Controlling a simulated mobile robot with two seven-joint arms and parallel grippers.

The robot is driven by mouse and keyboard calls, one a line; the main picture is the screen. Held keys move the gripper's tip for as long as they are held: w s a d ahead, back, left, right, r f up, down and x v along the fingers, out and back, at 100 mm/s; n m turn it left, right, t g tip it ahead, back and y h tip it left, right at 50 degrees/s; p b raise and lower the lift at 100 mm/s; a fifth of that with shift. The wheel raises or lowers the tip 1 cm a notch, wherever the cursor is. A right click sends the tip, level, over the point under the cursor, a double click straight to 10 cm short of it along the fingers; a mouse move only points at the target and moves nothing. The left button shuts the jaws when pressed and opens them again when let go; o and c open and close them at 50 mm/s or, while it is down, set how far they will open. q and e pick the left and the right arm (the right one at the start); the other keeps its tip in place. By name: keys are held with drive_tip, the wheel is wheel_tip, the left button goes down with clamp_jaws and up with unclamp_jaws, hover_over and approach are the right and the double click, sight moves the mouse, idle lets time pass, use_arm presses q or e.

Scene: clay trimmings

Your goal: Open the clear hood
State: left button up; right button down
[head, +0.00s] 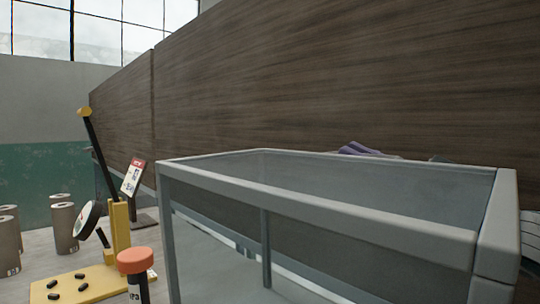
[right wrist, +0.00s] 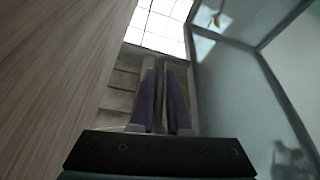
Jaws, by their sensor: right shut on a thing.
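The clear hood (head: 330,211) is a box of see-through panels in a pale grey frame, filling the right half of the head view. Its panels and bars (right wrist: 245,75) are on the right of the right wrist view. My right gripper (head: 357,149) shows as purple-padded fingers just above the hood's far rim, mostly hidden behind it. In the right wrist view its fingers (right wrist: 163,105) are close together, left of the hood's panel. They are shut on a thin part at the hood's edge, hard to make out. My left gripper is not in view.
A wood-grained wall (head: 340,75) runs close behind the hood. At left are a yellow stand (head: 120,228) with a black lever, a round dial (head: 90,220), an orange-topped black container (head: 138,262) and several grey-brown cylinders (head: 65,228). A small card (head: 133,178) stands behind them.

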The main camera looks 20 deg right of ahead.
idle(0.7)
use_arm(q)
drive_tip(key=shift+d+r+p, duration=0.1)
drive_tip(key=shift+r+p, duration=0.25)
drive_tip(key=shift+p, duration=0.05)
use_arm(e)
drive_tip(key=shift+a+r, duration=0.2)
drive_tip(key=shift+r, duration=0.1)
drive_tip(key=a+r+n+p, duration=0.1)
drive_tip(key=s+a+r+n+p, duration=0.1)
drive_tip(key=a+p, duration=0.1)
drive_tip(key=s+a+r+n+g+y+p, duration=0.1)
drive_tip(key=p, duration=0.1)
drive_tip(key=shift+a, duration=0.3)
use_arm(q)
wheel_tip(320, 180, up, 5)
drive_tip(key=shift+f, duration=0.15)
use_arm(e)
drive_tip(key=shift+f, duration=0.1)
drive_tip(key=c, duration=0.9)
unclamp_jaws()
drive_tip(key=shift+s, duration=0.1)
